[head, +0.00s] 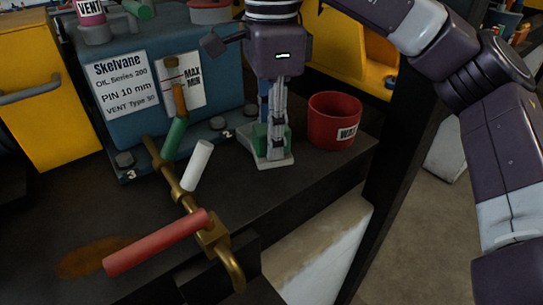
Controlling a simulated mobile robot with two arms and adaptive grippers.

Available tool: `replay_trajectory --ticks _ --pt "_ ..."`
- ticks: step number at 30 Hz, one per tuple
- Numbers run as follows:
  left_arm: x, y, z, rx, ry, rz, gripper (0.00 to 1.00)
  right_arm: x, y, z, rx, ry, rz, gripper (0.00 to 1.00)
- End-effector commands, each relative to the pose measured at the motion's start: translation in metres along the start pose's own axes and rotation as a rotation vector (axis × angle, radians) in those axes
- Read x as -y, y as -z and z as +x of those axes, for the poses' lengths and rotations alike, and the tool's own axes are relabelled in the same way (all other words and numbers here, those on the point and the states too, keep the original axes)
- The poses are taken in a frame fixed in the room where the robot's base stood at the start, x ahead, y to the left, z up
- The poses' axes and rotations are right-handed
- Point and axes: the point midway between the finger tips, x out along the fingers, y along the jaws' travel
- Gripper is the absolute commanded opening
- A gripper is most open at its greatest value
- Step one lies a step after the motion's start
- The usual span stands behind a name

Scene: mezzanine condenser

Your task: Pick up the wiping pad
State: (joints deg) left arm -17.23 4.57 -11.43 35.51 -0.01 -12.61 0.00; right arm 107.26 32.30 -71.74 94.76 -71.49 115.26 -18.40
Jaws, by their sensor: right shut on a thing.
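My right gripper (271,150) points straight down over the dark bench top, between the blue unit and the red cup. It is shut on the wiping pad (260,137), a small green piece that shows at the left of the fingers. The fingers hide much of the pad. The fingertips and pad are close to the bench top; I cannot tell whether the pad touches it. My left gripper is out of view.
A red cup (335,121) stands just right of the gripper. The blue unit (135,95) with labels is behind left. A brass pipe (183,198) with a red handle (155,243) runs in front. An orange-brown stain (92,257) lies on the dark bench top (310,175).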

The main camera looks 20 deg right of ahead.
Motion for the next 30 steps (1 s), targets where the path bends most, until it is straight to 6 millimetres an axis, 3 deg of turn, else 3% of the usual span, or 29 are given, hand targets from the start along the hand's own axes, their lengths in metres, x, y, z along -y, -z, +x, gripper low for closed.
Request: replay_trajectory --ticks 1,9,16,22,30 --pt "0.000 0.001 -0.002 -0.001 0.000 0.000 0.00 0.001 0.000 -0.016 0.000 0.007 0.002 0.00" --pt "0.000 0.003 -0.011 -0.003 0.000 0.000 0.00 0.000 0.000 -0.081 -0.001 0.006 0.002 0.00" --pt "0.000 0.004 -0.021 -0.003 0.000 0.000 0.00 0.000 -0.001 -0.122 -0.001 0.003 0.001 0.00" --pt "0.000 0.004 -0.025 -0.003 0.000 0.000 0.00 0.000 0.000 -0.137 -0.001 0.000 0.000 0.00" --pt "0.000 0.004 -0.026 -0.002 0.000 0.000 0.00 0.000 0.000 -0.140 0.000 0.000 0.000 0.00"
